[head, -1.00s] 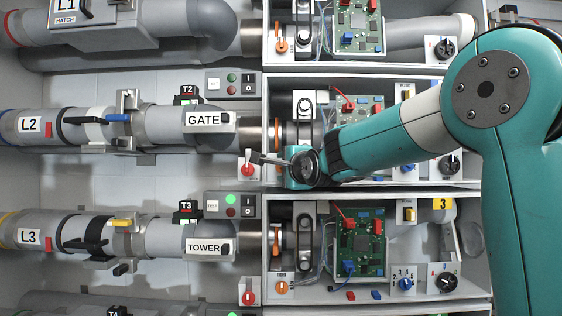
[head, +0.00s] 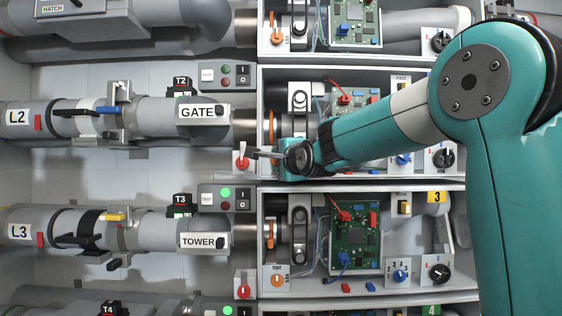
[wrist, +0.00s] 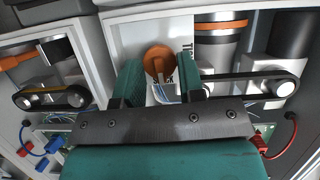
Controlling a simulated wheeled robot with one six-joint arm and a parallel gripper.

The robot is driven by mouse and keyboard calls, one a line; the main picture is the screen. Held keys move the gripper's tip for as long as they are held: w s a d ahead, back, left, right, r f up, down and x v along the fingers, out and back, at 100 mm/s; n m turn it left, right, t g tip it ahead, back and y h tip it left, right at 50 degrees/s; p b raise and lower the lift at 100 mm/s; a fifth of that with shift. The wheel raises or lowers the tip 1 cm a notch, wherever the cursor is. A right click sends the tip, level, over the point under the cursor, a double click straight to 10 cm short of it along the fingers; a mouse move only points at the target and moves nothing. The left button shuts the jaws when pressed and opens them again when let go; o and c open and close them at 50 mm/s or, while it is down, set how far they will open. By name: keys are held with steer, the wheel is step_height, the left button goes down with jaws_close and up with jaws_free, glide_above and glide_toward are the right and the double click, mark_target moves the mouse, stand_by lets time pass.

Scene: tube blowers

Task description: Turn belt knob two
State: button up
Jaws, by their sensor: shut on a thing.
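Belt knob two is an orange round knob (wrist: 158,62) on a white plate with lettering mostly covered by my gripper. In the wrist view it sits between the two teal fingers of my gripper (wrist: 158,76), one finger on each side. My gripper is shut on it. The knob's pointer direction cannot be told.
A red knob (head: 242,160) stands just left of my gripper. Matching orange knobs show in the row above (head: 277,28) and the row below (head: 278,281). In the wrist view, a black belt (wrist: 250,78) runs close right of the fingers, and a red cable (wrist: 285,140) hangs nearby.

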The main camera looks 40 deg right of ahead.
steer(key=shift+w+a+r+n+g+h+p, duration=0.15)
steer(key=shift+n+g+h+p, duration=0.35)
steer(key=shift+n+g, duration=1.1)
steer(key=shift+a+f+n+g+h+p, duration=0.15)
steer(key=shift+n+g+h+p, duration=0.4)
steer(key=shift+n, duration=2.2)
steer(key=shift+w+a+r+n+g+h+p, duration=0.15)
steer(key=shift+n+g+h, duration=0.7)
steer(key=shift+n, duration=1.3)
steer(key=o, duration=0.6)
steer(key=shift+s, duration=0.1)
steer(key=shift+o, duration=0.3)
steer(key=shift+r, duration=0.15)
